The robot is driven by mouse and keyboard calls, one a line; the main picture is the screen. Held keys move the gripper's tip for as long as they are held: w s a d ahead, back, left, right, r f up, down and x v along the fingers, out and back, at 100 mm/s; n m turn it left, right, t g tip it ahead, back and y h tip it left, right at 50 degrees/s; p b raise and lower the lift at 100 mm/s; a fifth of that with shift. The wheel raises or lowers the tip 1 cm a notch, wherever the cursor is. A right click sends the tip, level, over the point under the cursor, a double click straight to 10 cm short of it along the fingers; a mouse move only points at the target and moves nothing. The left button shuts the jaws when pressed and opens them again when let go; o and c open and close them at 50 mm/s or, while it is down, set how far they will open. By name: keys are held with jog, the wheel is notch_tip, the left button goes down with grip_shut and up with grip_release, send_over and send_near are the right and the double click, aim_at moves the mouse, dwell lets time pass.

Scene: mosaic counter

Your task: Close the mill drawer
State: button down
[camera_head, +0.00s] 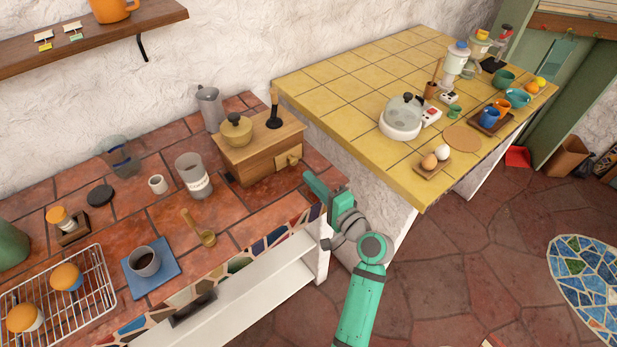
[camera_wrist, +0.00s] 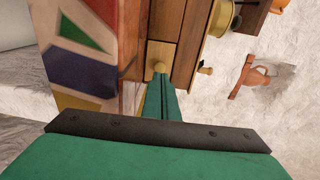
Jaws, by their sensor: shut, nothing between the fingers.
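The wooden mill (camera_head: 258,160) stands at the right end of the red-tiled counter, with a brass dome and a dark crank on top. Its drawer (camera_head: 289,158) has a paler front with a small knob and seems to stand slightly out from the box; how far is hard to tell. My gripper (camera_head: 309,178) is shut and empty, just to the right of the drawer front. In the wrist view the drawer front (camera_wrist: 162,53) and its round knob (camera_wrist: 159,68) lie right beyond my green fingertips (camera_wrist: 162,80). I cannot tell whether they touch.
A grey pitcher (camera_head: 210,108) stands behind the mill, and a glass jar (camera_head: 193,176) is to its left. The mosaic counter edge (camera_head: 240,260) runs below my gripper. A yellow-tiled counter (camera_head: 340,85) stands to the right across a gap.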

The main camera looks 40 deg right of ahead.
jog(key=s, duration=1.1)
jog(key=s+a+f+n+g+h, duration=0.1)
jog(key=s+a+f+n+g, duration=0.15)
jog(key=a+f, duration=0.6)
jog(key=s+a+f+n+g+h, duration=0.1)
jog(key=s+a+f+n+g, duration=0.2)
jog(key=a+f, duration=0.5)
jog(key=s+a+r+n+t+y, duration=0.1)
jog(key=s+a+r+n, duration=0.3)
jog(key=a, duration=0.5)
jog(key=s+a+r+n+t+y, duration=0.1)
jog(key=s+a+r+n+t, duration=0.1)
jog(key=s+a+r+n, duration=0.3)
jog(key=s+a+n, duration=0.4)
jog(key=s, duration=0.2)
jog(key=shift+s+a+y, duration=0.15)
jog(key=shift+a+y, duration=0.2)
jog(key=shift+y, duration=0.05)
jog(key=shift+r+t, duration=0.1)
jog(key=shift+t, duration=0.15)
